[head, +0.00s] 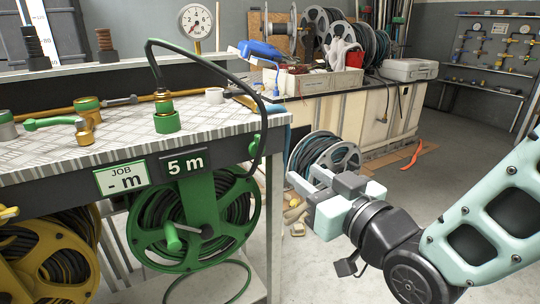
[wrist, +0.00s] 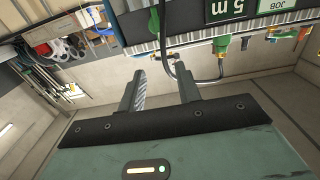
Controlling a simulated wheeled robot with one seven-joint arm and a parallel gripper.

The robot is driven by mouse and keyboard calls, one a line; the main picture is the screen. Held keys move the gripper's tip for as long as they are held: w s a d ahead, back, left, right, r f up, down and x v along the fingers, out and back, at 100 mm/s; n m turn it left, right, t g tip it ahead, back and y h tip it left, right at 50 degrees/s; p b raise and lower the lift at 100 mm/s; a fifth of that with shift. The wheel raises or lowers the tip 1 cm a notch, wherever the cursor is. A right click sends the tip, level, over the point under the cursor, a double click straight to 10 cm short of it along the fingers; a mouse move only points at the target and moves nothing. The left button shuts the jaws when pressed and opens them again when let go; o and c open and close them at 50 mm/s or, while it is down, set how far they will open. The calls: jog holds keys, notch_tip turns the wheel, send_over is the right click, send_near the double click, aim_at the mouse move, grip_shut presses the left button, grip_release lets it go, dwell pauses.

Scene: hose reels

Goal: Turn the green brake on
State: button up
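The green reel (head: 217,222) hangs under the bench below the 5 m sign (head: 186,163), with a green crank at its middle. A small green lever (head: 255,144), which looks like the green brake, sits on the bench front right of the sign. It also shows in the wrist view (wrist: 153,19), near the bench edge. Its exact setting is too small to tell. My gripper (head: 306,180) is open and empty, right of the bench and apart from the lever. In the wrist view, both fingers (wrist: 157,82) stand apart with nothing between them.
A black hose (head: 262,105) arches from a green fitting (head: 166,122) over the bench edge, close to the lever. A yellow reel (head: 48,262) hangs at left. Another reel (head: 325,153) stands behind my gripper. Open floor (head: 440,160) lies at right.

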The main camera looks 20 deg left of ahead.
aim_at(260, 140)
jog(key=x, duration=1.7)
jog(key=shift+w+b, duration=0.1)
jog(key=shift+b, duration=0.2)
grip_shut()
